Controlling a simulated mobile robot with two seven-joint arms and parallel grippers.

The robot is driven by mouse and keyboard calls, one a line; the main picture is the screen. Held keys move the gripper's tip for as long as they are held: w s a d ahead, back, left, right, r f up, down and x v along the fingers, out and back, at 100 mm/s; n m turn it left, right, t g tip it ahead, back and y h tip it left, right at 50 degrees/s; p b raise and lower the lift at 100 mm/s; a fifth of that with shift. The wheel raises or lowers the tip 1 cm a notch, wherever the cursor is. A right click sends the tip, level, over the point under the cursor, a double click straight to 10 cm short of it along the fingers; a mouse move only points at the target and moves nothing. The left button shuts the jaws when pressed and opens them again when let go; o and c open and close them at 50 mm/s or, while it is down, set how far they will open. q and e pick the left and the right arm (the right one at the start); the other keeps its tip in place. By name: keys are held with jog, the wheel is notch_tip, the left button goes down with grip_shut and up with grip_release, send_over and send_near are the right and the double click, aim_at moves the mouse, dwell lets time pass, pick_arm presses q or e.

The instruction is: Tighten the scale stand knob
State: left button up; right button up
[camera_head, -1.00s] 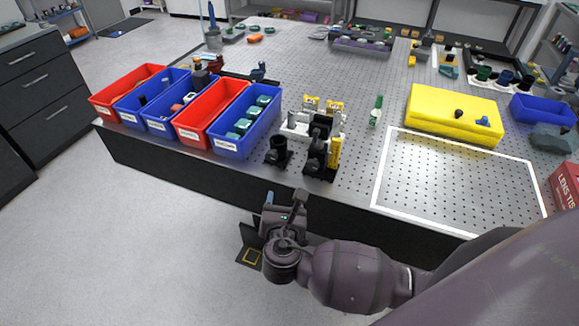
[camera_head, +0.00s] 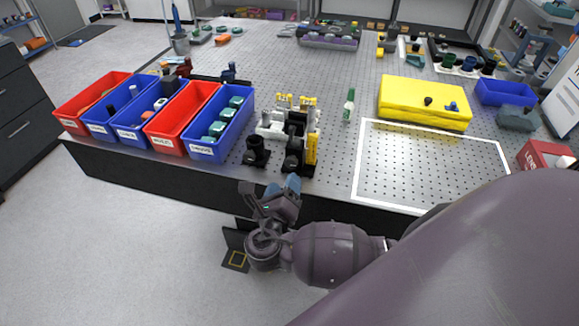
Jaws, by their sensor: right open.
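A black stand (camera_head: 295,150) with a yellow upright strip (camera_head: 311,149) on its right side stands near the front edge of the bench; it looks like the scale stand. I cannot make out its knob at this size. A short black post holder (camera_head: 256,153) stands just left of it, and a white-and-yellow mount (camera_head: 274,127) stands behind. My right gripper (camera_head: 268,188) is just in front of the bench's front edge, below the stand in the picture and apart from it. Its jaws are open and nothing shows between them. My left gripper is not in view.
Red and blue bins (camera_head: 182,118) stand in a row on the left. A yellow case (camera_head: 424,103) lies farther right. The white-outlined area (camera_head: 430,165) of the perforated bench is clear.

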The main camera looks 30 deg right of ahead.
aim_at(291, 164)
jog(key=x, duration=0.6)
jog(key=shift+w+d, duration=0.25)
jog(key=c, duration=0.9)
